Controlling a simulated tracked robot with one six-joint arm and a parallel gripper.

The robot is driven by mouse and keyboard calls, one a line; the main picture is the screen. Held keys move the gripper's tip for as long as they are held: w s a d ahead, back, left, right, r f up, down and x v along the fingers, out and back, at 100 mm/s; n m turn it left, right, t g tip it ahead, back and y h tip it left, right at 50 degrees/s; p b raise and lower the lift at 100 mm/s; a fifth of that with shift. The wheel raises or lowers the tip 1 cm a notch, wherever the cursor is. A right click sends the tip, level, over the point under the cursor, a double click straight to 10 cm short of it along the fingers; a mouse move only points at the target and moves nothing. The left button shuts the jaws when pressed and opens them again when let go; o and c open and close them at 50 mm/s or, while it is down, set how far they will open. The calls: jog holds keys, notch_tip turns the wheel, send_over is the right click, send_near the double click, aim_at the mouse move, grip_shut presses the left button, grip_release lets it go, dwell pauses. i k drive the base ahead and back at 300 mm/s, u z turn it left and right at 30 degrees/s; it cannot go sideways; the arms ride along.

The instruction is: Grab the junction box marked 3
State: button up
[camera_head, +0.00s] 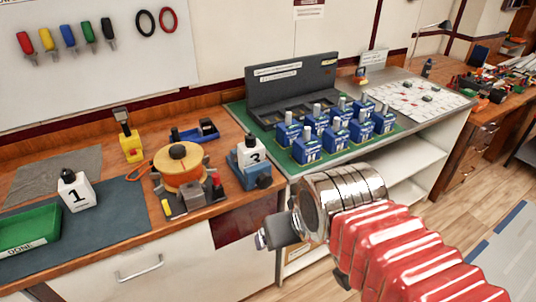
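The white junction box marked 3 (248,154) has a dark knob on top. It sits at the right end of the wooden bench, over or against a blue device (262,179); I cannot tell if it rests on it. A similar white box marked 1 (81,195) stands on the dark mat at the left. My gripper (262,241) hangs in front of the bench, below and slightly right of box 3, apart from it. The angle does not show whether its fingers are open or shut, and I see nothing held.
An orange cable reel (181,165) stands left of box 3, with a yellow tool (130,145) behind it. Several blue breakers (306,147) stand in rows on the green mat at right. A green tray (28,231) lies at far left. Floor shows at right.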

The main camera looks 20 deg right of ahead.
aim_at(247, 155)
jog(key=z, duration=0.05)
jog(key=k, duration=1.35)
jog(key=u, duration=0.65)
jog(key=i, duration=2.05)
jog(key=z, duration=0.5)
